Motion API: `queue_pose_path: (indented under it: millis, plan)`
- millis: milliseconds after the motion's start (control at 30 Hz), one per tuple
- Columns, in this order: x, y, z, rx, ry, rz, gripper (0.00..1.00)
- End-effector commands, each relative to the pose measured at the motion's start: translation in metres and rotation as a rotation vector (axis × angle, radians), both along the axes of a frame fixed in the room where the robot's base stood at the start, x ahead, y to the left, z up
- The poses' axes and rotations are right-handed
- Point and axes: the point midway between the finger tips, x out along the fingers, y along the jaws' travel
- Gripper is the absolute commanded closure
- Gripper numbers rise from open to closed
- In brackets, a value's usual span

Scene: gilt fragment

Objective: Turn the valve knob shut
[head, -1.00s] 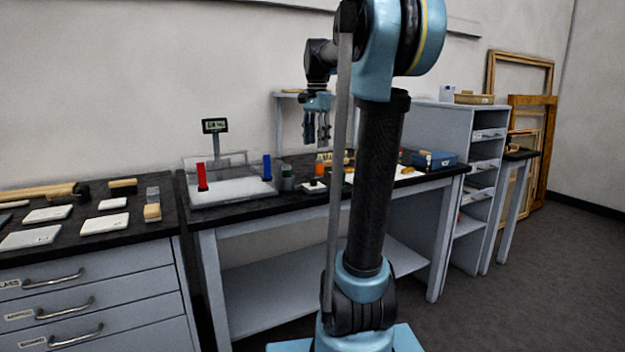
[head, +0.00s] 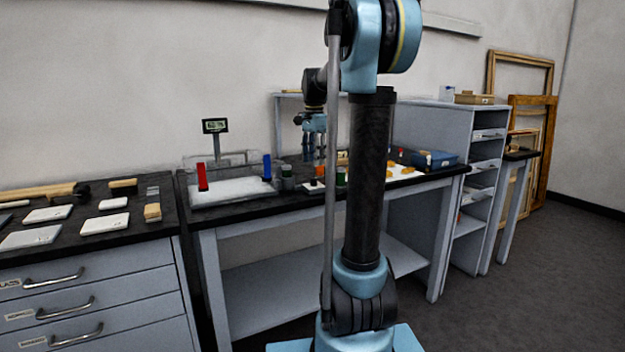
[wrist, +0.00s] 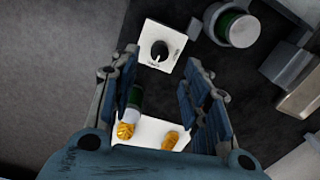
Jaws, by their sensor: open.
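The valve knob (wrist: 160,51) is a small black round knob with a pale pointer mark, on a white square plate (wrist: 152,64) with small lettering. It lies between and just beyond my fingertips in the wrist view. My gripper (wrist: 160,66) is open, one blue finger on each side, with nothing held. In the head view my gripper (head: 314,158) points down over the middle of the bench, above the small items there. The knob is small and hard to make out in that view. I cannot tell the exact height gap between fingertips and knob.
A green and white bottle (wrist: 132,105) and gold pieces on a white sheet (wrist: 150,132) lie below the knob in the wrist view. A clear-walled tray (head: 225,190) is left on the bench.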

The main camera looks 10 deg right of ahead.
Motion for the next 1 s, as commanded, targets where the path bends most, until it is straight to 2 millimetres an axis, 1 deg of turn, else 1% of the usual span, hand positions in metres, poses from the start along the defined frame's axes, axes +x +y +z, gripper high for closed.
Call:
queue_pose_path:
  millis: [33, 200, 400, 600, 900, 933, 967, 1000]
  plan:
    - [0.001, 0.0, -0.009, 0.0, 0.0, 0.0, 0.57]
    - [0.001, 0.0, -0.038, 0.0, 0.0, 0.0, 0.57]
    - [0.001, 0.0, -0.064, 0.0, 0.0, 0.0, 0.57]
    - [0.001, 0.0, -0.076, 0.0, 0.0, 0.0, 0.57]
    - [0.001, 0.0, -0.077, 0.0, 0.0, 0.0, 0.57]
    - [0.001, 0.0, -0.077, 0.0, 0.0, 0.0, 0.62]
    - [0.001, 0.0, -0.077, 0.0, 0.0, 0.0, 0.68]
    - [0.001, 0.0, -0.077, 0.0, 0.0, 0.0, 0.77]
